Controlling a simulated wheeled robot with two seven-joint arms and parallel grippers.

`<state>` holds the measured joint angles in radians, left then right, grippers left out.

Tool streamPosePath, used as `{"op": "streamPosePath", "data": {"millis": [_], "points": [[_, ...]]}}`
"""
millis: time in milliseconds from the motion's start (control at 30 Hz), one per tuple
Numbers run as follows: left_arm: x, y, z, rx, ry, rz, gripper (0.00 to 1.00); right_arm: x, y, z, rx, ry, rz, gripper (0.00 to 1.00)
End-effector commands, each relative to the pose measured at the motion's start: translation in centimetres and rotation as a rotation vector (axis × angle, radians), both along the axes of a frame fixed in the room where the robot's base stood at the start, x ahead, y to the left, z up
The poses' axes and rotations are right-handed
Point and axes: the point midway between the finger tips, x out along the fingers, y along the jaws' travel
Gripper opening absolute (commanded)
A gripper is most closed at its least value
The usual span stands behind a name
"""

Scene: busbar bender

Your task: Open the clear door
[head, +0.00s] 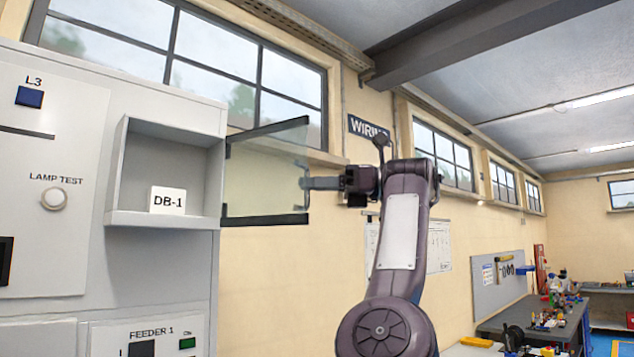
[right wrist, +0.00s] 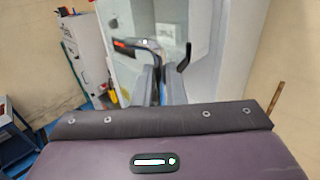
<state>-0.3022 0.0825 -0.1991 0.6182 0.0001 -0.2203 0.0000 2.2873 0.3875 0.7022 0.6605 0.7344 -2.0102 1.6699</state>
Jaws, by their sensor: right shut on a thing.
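The clear door (head: 266,178) is a see-through panel with dark top and bottom edges. In the head view it stands swung out to the right of the open grey box (head: 165,218) labelled DB-1, hinged at the box's right side. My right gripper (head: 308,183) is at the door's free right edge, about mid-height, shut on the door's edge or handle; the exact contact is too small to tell. The right wrist view shows the gripper's fingers (right wrist: 161,86) close together with dark fittings around them. My left gripper is not in view.
The grey cabinet (head: 60,130) fills the left, with an L3 button (head: 30,97), a lamp test button (head: 54,198) and a feeder panel (head: 155,335). A workbench (head: 540,315) with tools stands at the far right. The wall lies behind the door.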

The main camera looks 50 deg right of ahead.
Motion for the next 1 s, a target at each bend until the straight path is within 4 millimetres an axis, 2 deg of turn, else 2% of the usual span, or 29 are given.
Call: {"op": "streamPosePath", "data": {"millis": [200, 233, 400, 733, 900, 1000], "points": [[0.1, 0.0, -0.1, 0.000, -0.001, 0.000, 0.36, 0.4, 0.1, -0.4, -0.001, 0.011, 0.003, 0.00], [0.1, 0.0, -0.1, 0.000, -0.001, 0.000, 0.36, 0.4, 0.1, -0.4, -0.001, 0.011, 0.003, 0.12], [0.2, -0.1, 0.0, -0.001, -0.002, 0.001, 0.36, 0.3, 0.1, -0.3, -0.001, 0.008, 0.002, 0.33], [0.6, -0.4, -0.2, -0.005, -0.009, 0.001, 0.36, -0.3, -0.3, -0.2, -0.001, 0.001, -0.001, 0.33], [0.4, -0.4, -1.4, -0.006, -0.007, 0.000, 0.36, -2.2, -2.0, -0.5, 0.002, 0.001, 0.000, 0.33], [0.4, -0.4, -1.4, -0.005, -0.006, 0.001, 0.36, -3.4, -3.2, -0.4, 0.001, 0.003, 0.000, 0.33]]}}
